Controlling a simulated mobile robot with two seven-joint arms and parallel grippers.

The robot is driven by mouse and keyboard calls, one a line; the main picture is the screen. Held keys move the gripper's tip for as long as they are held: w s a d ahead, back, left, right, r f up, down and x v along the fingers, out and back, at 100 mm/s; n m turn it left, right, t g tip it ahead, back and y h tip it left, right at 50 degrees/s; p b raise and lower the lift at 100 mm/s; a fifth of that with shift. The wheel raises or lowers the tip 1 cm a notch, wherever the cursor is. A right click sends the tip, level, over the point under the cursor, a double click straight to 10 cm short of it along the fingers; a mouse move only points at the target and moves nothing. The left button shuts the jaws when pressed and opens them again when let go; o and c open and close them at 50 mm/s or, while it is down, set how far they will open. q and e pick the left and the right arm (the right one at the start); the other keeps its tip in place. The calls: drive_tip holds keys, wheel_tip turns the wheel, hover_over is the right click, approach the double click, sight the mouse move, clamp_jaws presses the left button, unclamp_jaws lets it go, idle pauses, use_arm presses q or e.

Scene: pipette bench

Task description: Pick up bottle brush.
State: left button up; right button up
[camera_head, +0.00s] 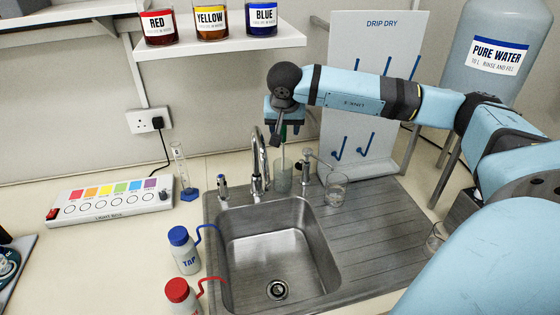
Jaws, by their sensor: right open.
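The bottle brush (283,155) appears as a thin upright stem behind the sink, standing in a greyish glass container (283,180). A small green part shows at its top, between or just behind my gripper's fingers. My right gripper (283,138) points down at the top of the brush, with its fingers open. I cannot tell whether a finger touches the stem. The gripper hides part of the brush's upper end. My left gripper is not in view.
The steel sink (325,250) has a curved tap (260,165) close left of the brush. A glass beaker (336,190) stands to the right, before the drip-dry board (365,100). Wash bottles (185,250), a light box (110,200) and a measuring cylinder (182,170) stand left.

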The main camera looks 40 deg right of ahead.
drive_tip(key=w+d+f+p, duration=0.1)
drive_tip(key=w+d, duration=0.1)
drive_tip(key=w+d+f+p, duration=0.1)
drive_tip(key=w+d+f, duration=0.1)
drive_tip(key=w, duration=0.1)
drive_tip(key=w+d+f+p, duration=0.1)
drive_tip(key=w+d+f, duration=0.1)
drive_tip(key=d, duration=0.1)
drive_tip(key=shift+w, duration=0.35)
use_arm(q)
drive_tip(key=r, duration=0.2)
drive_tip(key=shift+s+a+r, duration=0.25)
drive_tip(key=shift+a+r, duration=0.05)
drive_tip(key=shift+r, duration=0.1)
use_arm(e)
drive_tip(key=shift+r, duration=0.1)
clamp_jaws()
